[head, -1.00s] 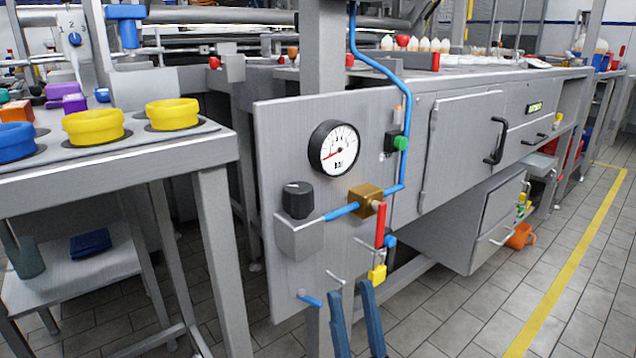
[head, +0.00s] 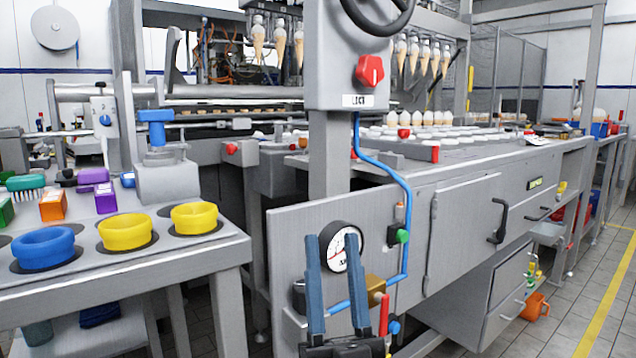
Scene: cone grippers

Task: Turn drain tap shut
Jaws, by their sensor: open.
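A brass valve block (head: 375,286) sits on the blue pipe of the grey panel, partly hidden behind my right finger. A red lever (head: 384,316) hangs down beside it, with a blue knob (head: 394,327) to its right. No label shows which part is the drain tap. My gripper (head: 332,240) points upward in front of the panel, its two blue fingers apart and nothing visible between them. The fingers overlap the round pressure gauge (head: 341,262) in the picture. The black knob (head: 299,296) left of the gripper is partly hidden.
A side table with a blue ring (head: 43,247) and yellow rings (head: 125,231) stands at left. A red switch (head: 370,71) is on the column box above. A cabinet door (head: 464,225) with a black handle is right of the panel. Tiled floor lies at right.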

